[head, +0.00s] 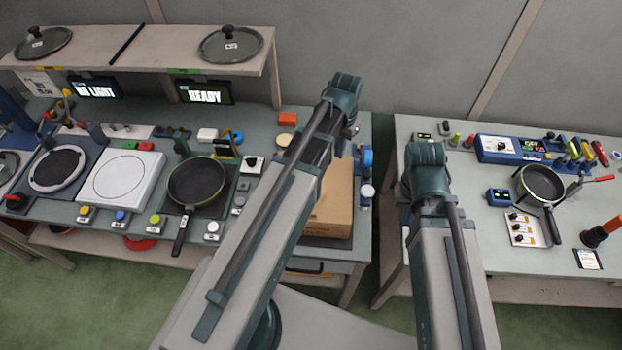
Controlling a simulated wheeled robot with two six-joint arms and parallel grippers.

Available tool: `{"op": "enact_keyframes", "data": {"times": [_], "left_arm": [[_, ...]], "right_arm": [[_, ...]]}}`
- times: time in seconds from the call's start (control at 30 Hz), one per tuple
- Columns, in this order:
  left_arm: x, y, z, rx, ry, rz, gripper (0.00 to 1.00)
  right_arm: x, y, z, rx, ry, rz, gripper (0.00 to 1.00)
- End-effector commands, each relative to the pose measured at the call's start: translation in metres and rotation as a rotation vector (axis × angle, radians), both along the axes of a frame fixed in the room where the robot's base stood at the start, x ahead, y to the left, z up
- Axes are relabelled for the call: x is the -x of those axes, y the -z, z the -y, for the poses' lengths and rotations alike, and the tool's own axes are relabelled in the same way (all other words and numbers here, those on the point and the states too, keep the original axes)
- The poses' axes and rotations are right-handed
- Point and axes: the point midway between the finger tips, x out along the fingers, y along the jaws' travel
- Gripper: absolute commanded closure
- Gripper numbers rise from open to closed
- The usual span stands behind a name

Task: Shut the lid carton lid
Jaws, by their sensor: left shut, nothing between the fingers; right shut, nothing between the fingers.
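A brown cardboard carton (336,205) stands near the right end of the left workbench. My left arm (262,215) crosses in front of it and hides its left part. The visible right part shows a plain brown face; I cannot tell how its lid stands. The fingers of both grippers are hidden behind the arm links, so neither gripper shows.
The left bench holds a black pan (197,181), a white plate unit (121,178) and several buttons. A shelf (150,52) with two glass lids stands behind. The right bench (450,182) holds another pan (541,183) and a blue-and-white device (508,148). A floor gap separates the benches.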

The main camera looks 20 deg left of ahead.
Motion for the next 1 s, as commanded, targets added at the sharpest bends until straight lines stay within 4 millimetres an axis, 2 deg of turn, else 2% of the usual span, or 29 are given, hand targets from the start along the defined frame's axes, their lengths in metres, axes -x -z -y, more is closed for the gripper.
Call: {"op": "enact_keyframes", "data": {"times": [1.0], "left_arm": [[0.000,0.015,0.000,0.000,0.000,0.000,1.00]], "right_arm": [[0.000,0.015,0.000,0.001,-0.003,0.000,1.00]]}}
